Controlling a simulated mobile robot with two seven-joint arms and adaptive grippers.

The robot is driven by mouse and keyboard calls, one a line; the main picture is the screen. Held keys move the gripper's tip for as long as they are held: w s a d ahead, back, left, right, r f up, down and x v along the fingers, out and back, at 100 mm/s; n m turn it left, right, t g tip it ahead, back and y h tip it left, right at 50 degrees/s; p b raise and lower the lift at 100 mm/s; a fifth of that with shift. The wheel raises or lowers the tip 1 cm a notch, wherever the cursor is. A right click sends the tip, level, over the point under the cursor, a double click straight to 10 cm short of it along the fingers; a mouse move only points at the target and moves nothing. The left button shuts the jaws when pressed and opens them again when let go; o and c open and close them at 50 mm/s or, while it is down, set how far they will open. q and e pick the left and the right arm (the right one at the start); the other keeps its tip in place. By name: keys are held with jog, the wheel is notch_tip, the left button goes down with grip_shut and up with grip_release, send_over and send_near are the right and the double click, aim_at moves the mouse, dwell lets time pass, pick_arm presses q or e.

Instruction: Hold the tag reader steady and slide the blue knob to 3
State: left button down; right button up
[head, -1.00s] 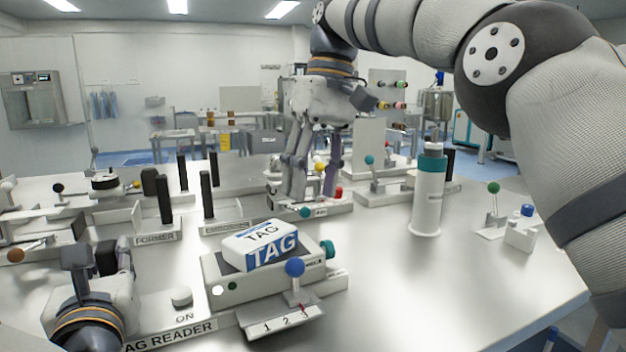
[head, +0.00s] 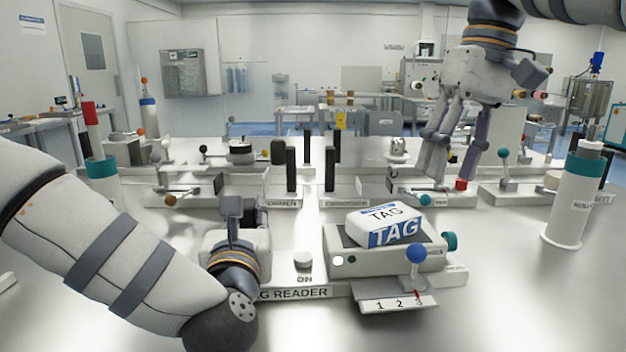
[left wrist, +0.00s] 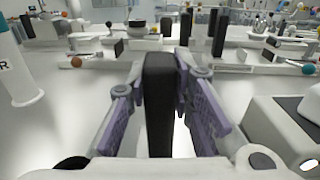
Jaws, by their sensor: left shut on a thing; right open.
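The tag reader is a grey box (head: 385,262) on a base labelled TAG READER (head: 295,294), with a white and blue TAG block (head: 385,225) on top. At its front the blue knob (head: 416,253) stands on a short lever above a plate marked 1 2 3 (head: 392,304). A small red pointer below the knob is at 3. My left gripper (head: 235,215) is at the base's left end; in the left wrist view it is shut on a black upright handle (left wrist: 159,100). My right gripper (head: 450,172) is open and empty, behind the reader and away from the knob.
A white bottle with a teal band (head: 568,205) stands to the right. A white ON button (head: 303,260) is left of the reader box. Behind are stations with black posts (head: 329,170), a red button (head: 461,184) and levers. The table in front of the plate is clear.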

pick_arm(q)
jog(key=shift+f, duration=0.5)
jog(key=c, duration=1.3)
grip_release()
jog(key=shift+r, duration=0.1)
jog(key=shift+c, duration=0.2)
jog(key=shift+w+r, duration=0.1)
jog(key=shift+r, duration=0.1)
jog(key=s, duration=1.2)
jog(key=shift+d, duration=0.45)
